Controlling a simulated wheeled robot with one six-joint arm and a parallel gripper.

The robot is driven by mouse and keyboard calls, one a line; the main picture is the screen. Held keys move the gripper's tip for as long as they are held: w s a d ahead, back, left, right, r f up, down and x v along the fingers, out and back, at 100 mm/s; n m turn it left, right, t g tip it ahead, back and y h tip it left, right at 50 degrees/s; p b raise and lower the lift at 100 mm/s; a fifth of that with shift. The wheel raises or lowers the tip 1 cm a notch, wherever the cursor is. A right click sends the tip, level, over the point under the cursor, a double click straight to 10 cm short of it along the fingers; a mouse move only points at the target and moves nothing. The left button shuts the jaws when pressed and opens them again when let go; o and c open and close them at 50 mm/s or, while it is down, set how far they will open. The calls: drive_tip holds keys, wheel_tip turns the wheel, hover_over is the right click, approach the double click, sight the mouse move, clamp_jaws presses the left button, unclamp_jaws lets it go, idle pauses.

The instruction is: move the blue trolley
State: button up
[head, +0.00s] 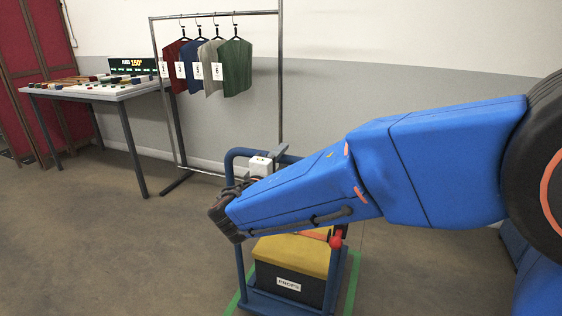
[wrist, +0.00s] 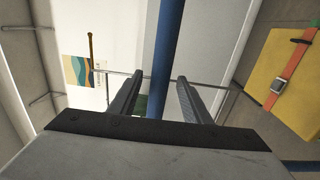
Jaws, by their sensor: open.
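The blue trolley (head: 240,262) stands on the floor at the lower middle of the head view, partly hidden behind my arm. It has a blue tube handle and carries a dark box (head: 312,288) with a yellow lid, labelled PROPS. In the wrist view, my gripper (wrist: 160,75) is open, with one finger on each side of a blue tube (wrist: 165,40) of the trolley. Gaps show on both sides; I cannot tell the depth. The box's yellow lid (wrist: 272,75) with an orange strap shows at the right. The fingers are not clear in the head view.
Green tape (head: 351,285) marks the floor beside the trolley. A clothes rack (head: 281,80) with several numbered garments stands behind it. A table (head: 135,91) with small items and a lit display is at the left, near a red folding screen (head: 52,45). Open floor lies at the left front.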

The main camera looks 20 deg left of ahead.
drive_tip(key=shift+w, duration=0.45)
clamp_jaws()
drive_tip(key=shift+r, duration=0.1)
idle(1.1)
